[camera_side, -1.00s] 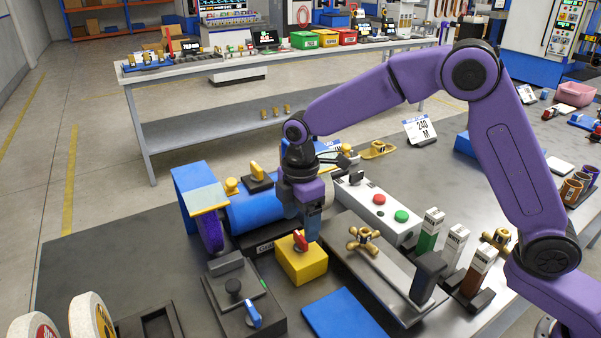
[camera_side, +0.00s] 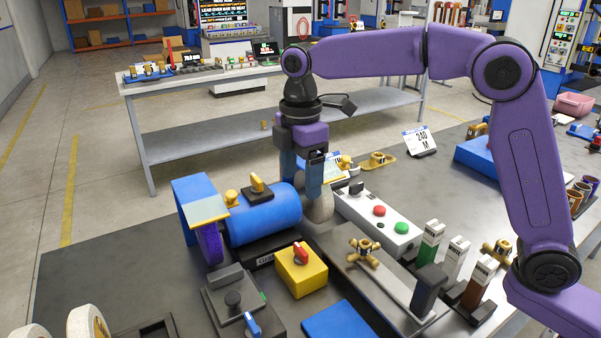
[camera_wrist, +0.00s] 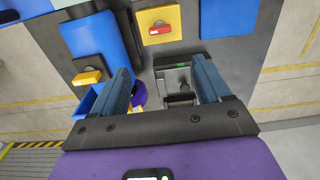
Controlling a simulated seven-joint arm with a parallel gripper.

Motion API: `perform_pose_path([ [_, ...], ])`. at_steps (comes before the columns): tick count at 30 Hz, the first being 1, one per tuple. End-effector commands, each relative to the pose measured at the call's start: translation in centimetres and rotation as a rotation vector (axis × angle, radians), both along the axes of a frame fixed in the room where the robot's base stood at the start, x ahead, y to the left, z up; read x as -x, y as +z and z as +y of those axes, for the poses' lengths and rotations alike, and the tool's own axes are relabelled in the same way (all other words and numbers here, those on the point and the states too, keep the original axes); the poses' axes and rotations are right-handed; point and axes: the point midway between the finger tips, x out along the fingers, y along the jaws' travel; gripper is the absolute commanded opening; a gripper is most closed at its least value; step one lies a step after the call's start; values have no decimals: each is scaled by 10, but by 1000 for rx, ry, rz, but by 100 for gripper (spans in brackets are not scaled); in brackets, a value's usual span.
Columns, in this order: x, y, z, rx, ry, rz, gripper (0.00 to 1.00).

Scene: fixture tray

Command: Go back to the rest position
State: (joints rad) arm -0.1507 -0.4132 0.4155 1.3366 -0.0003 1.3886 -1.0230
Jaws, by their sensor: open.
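My gripper (camera_side: 305,190) is up in the air over the bench in the side view, pointing down beside the blue cylinder (camera_side: 265,218). In the wrist view its two fingers (camera_wrist: 162,80) are well apart with nothing held between them. Below it, the wrist view shows the yellow box with a red knob (camera_wrist: 160,28) and a grey fixture with a dark lever (camera_wrist: 182,85). In the side view the yellow box (camera_side: 300,278) stands in front of the gripper, apart from it.
A white panel with red and green buttons (camera_side: 375,218), a metal plate with a brass valve handle (camera_side: 362,250) and upright labelled blocks (camera_side: 455,255) crowd the right. A blue plate (camera_side: 338,322) lies in front. A grey rounded thing (camera_side: 320,208) shows below the fingers.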

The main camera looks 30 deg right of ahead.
Motion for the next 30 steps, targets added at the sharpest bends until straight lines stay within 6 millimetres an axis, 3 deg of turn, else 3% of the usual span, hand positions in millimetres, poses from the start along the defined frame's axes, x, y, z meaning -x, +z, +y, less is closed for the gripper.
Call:
perform_pose_path([
  [10, 1, 0, 0, 0, -1, -1, 77],
  [14, 13, -1, -3, -1, -20, -2, 77],
  [23, 82, -10, -29, -6, -134, -6, 77],
  [30, 146, -24, -63, -12, -232, -8, 77],
])
